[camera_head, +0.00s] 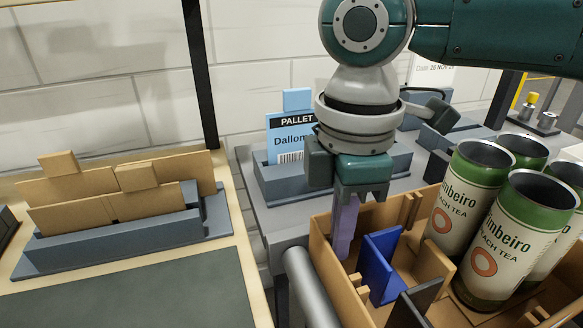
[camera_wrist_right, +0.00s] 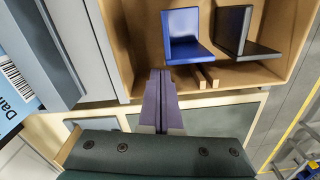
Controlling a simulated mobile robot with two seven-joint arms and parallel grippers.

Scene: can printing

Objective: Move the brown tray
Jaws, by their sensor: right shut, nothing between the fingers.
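The brown tray (camera_head: 326,262) is an open wooden box at the lower right of the head view; its right part runs out of the frame. It holds several green-and-cream tea cans (camera_head: 484,245), a blue divider piece (camera_head: 380,262) and a dark one (camera_head: 414,305). My right gripper (camera_head: 344,250) points down at the tray's left end, its purple fingers together and empty. In the right wrist view the fingertips (camera_wrist_right: 160,74) overlap the tray (camera_wrist_right: 118,40) near its edge. I cannot tell whether they touch it. My left gripper is not in view.
A grey holder with brown cards (camera_head: 115,215) stands on the wooden table at left, behind a dark mat (camera_head: 150,295). A blue pallet label (camera_head: 287,135) stands in a grey holder (camera_head: 285,185) behind the tray. A grey roller (camera_head: 308,288) lies beside the tray's left end.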

